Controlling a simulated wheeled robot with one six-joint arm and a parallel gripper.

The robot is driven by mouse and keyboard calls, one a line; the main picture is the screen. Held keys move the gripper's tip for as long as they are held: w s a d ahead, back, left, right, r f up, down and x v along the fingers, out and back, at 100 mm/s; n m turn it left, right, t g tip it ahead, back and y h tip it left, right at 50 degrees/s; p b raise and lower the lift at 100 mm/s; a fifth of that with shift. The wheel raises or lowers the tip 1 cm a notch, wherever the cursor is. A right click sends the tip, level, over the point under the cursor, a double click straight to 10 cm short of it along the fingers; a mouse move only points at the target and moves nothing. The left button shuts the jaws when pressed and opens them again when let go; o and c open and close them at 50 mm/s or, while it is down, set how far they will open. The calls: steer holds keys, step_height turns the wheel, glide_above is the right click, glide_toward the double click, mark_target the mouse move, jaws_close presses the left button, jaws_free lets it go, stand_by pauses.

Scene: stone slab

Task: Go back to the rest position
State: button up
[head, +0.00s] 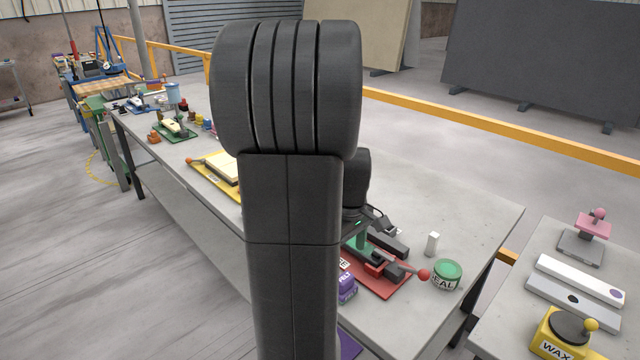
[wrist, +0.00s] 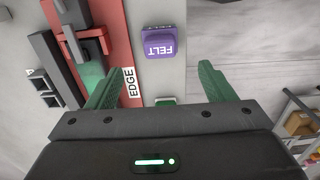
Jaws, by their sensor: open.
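My gripper (wrist: 163,90) is open in the wrist view, its two green fingers spread wide with nothing held between them. It points down over the edge of the stone slab (wrist: 172,78). A purple block marked FELT (wrist: 160,43) lies on the slab ahead of the fingertips, apart from them. A red base marked EDGE (wrist: 117,55) with a dark clamp lies by the left finger. In the head view my own dark arm covers the middle and hides most of the gripper.
In the head view the red base (head: 397,284) with a red-knobbed lever, a green SEAL tin (head: 447,274) and a white piece (head: 432,244) stand on the slab. A yellow WAX box (head: 560,338) is on the right-hand table. The slab's far right is clear.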

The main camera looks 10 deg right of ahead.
step_height(320, 180, down, 11)
steer(key=shift+f, duration=0.1)
steer(key=shift+r, duration=1.4)
steer(key=shift+f, duration=0.1)
